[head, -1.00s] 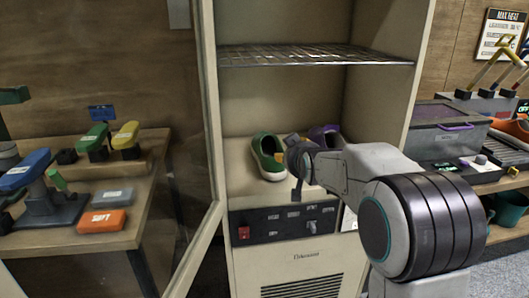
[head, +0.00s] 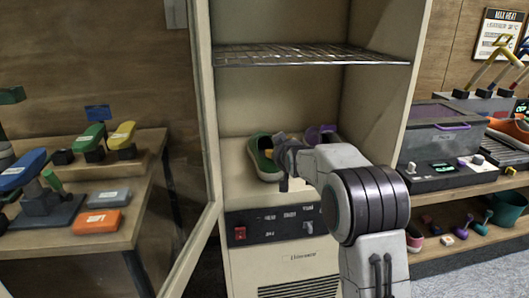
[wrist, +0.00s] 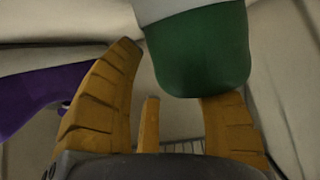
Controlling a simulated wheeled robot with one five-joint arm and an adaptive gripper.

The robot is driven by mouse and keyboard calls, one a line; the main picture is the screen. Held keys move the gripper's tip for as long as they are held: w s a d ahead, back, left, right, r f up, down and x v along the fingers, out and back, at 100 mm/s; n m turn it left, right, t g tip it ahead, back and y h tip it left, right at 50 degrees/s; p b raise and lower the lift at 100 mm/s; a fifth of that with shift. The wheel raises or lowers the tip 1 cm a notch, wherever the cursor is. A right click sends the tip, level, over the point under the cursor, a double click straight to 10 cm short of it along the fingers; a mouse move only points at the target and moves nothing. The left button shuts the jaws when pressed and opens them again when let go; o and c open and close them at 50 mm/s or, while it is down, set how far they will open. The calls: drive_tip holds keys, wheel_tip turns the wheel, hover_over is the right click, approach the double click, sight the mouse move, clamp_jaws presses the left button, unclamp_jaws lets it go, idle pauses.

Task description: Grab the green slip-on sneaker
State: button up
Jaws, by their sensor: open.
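The green slip-on sneaker (head: 262,158) with a pale sole stands on the floor of the open cabinet, at the left side. My gripper (head: 284,168) is inside the cabinet at the sneaker's right side and hides part of it. In the wrist view the green end of the sneaker (wrist: 200,55) fills the top middle. My yellow fingers (wrist: 172,75) are spread apart there. The left finger is clear of the sneaker, and the sneaker covers the right fingertip. I cannot tell whether they touch.
A purple shoe (head: 322,134) stands right of the sneaker; its purple side (wrist: 35,98) shows at left in the wrist view. A wire shelf (head: 310,54) spans the cabinet above. The open door (head: 200,230) stands at left. A control panel (head: 275,225) sits below the cabinet floor.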

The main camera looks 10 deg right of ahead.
drive_tip(key=shift+x, duration=1.85)
drive_tip(key=shift+a, duration=0.1)
drive_tip(key=shift+c, duration=0.2)
clamp_jaws()
